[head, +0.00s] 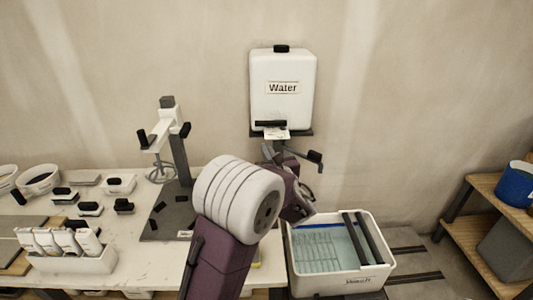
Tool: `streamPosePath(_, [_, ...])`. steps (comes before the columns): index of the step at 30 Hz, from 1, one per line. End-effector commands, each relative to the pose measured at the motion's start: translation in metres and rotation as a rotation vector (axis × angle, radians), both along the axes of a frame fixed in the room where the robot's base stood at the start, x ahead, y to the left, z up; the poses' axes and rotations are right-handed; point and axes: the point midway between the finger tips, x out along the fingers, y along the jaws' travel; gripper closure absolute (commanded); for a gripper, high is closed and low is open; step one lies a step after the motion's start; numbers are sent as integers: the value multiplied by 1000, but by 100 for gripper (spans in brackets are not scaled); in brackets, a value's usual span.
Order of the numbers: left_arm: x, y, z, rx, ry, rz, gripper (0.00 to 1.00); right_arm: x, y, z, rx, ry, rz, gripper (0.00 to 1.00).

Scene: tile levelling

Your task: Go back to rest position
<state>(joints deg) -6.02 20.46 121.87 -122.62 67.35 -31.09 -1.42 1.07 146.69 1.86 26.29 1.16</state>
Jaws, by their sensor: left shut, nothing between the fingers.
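My left arm reaches up from the bottom centre. Its gripper (283,158) is shut and empty, just below the shelf of the water tank, partly hidden by my own wrist. I cannot tell whether it touches the parts under the tank. My right gripper is not in view.
A white water tank (283,88) hangs on the wall. A white wash tub (338,284) with black bars stands right of my arm. A mixer stand (178,150) and several small containers are on the left worktable (120,236). A wooden shelf (470,232) stands at right.

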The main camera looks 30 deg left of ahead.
Motion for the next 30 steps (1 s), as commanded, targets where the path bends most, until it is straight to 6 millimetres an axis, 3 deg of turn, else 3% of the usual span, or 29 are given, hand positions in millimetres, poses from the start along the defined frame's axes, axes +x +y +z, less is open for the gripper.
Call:
streamPosePath(10, [-2, 0, 3, 0, 0, 2, 100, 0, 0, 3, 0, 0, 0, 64])
streamPosePath(13, [-8, 7, 33, -4, -33, 16, 100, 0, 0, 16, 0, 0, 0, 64])
streamPosePath(14, [-16, 13, 44, -13, -43, 36, 100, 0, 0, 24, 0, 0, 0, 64])
streamPosePath(15, [-35, 27, 42, -68, -37, 102, 100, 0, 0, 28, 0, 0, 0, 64])
streamPosePath(17, [-68, 44, 23, -200, -17, 219, 100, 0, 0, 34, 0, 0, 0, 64])
streamPosePath(19, [-110, 53, -9, -391, -8, 363, 100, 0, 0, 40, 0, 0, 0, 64])
streamPosePath(22, [-171, 44, -59, -700, -29, 588, 100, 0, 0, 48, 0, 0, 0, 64])
streamPosePath(25, [-226, 6, -108, -1041, -107, 847, 100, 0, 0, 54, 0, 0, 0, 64])
streamPosePath(27, [-255, -33, -135, -1276, -200, 1046, 100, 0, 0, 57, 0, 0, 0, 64])
streamPosePath(30, [-273, -87, -160, -1551, -371, 1315, 100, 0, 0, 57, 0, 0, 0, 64])
